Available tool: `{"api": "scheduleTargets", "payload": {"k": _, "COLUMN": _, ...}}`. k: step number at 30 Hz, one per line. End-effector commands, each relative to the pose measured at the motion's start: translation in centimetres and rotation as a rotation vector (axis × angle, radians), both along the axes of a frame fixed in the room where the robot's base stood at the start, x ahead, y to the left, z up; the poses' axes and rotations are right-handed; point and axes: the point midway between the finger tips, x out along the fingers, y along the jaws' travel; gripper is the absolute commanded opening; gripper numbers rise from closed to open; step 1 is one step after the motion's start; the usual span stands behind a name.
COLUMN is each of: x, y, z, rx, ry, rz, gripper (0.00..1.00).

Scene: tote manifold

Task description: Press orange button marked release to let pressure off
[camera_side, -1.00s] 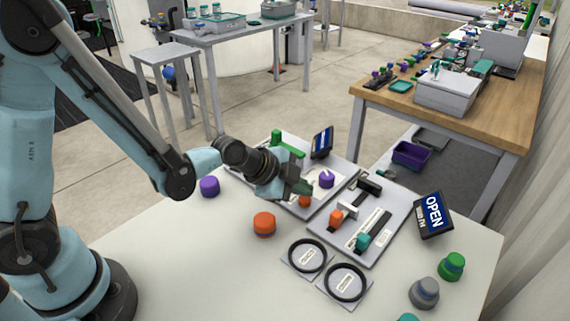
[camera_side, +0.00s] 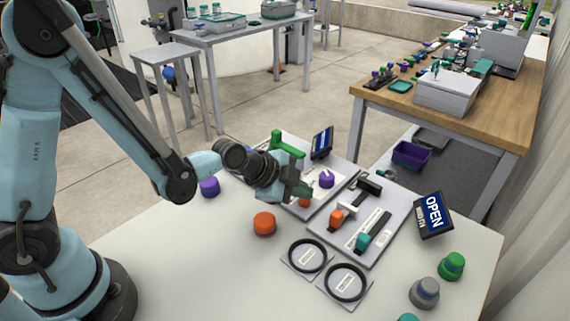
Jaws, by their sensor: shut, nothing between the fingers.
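A small orange button (camera_side: 304,202) sits on the left grey panel (camera_side: 327,205), partly hidden by my gripper. My gripper (camera_side: 303,193) is shut and empty, its fingertips over or just beside the orange button. I cannot tell whether they touch it. The same panel carries a green handle (camera_side: 287,143), a purple knob with a white pointer (camera_side: 326,180) and a dark display (camera_side: 321,143), too small to read. The button's label cannot be read.
A second panel (camera_side: 396,222) at right has an orange slider (camera_side: 336,217), a teal slider (camera_side: 363,240) and an "OPEN" display (camera_side: 433,213). An orange cap (camera_side: 264,224), a purple cap (camera_side: 209,187) and two black-ringed pads (camera_side: 307,256) are on the white table.

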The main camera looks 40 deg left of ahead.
Motion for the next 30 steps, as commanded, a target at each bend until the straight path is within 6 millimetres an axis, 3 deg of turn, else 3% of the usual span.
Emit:
{"api": "scheduleTargets", "payload": {"k": 12, "x": 0.0, "y": 0.0, "z": 1.7, "rx": 0.0, "ry": 0.0, "rz": 0.0, "gripper": 0.0}}
{"api": "scheduleTargets", "payload": {"k": 23, "x": 0.0, "y": 0.0, "z": 1.9, "rx": 0.0, "ry": 0.0, "rz": 0.0, "gripper": 0.0}}
{"api": "scheduleTargets", "payload": {"k": 30, "x": 0.0, "y": 0.0, "z": 3.8, "rx": 0.0, "ry": 0.0, "rz": 0.0, "gripper": 0.0}}
